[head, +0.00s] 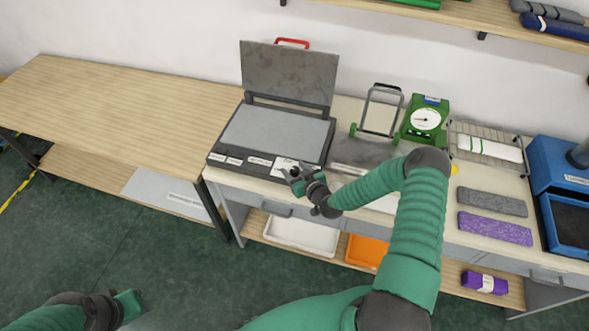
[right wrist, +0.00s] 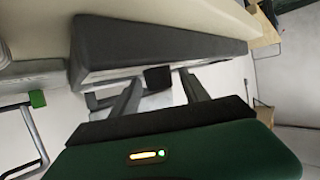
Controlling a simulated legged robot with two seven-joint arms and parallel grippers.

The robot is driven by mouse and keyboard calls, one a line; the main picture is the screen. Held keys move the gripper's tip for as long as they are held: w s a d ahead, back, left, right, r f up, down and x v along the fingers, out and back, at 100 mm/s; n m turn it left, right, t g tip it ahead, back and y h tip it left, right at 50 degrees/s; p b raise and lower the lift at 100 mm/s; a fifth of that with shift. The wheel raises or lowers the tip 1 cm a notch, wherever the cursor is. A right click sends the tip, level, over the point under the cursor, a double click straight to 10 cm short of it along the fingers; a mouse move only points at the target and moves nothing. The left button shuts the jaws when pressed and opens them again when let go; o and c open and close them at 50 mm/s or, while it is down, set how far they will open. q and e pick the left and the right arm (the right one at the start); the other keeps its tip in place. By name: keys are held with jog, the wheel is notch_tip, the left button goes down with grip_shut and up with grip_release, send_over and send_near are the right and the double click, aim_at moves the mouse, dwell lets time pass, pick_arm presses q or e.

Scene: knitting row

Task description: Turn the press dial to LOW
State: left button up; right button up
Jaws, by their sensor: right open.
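The press (head: 270,135) stands on the bench with its grey lid (head: 288,75) raised and a red handle on top. Its dark front edge carries white labels, too small to read. My right gripper (head: 291,172) is open at the right part of that front edge. In the right wrist view, a small black block (right wrist: 158,78), which looks like the dial, sits between the spread fingers, apart from both. The press's dark body (right wrist: 150,45) is behind it. The dial's setting cannot be read. My left gripper (head: 128,303) is low at the left, away from the bench; its jaws are unclear.
A wheeled metal frame (head: 380,112) and a green scale (head: 425,120) stand right of the press. Further right are a wire rack (head: 486,148), grey and purple slabs and a blue machine (head: 565,170). The wooden table (head: 120,100) at left is bare.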

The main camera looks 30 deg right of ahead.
jog(key=shift+d+f, duration=0.1)
jog(key=shift+d, duration=0.05)
jog(key=shift+w+d, duration=0.1)
jog(key=c, duration=0.5)
jog(key=shift+a, duration=0.3)
grip_shut()
pick_arm(q)
jog(key=shift+w, duration=0.2)
pick_arm(e)
jog(key=shift+d, duration=0.1)
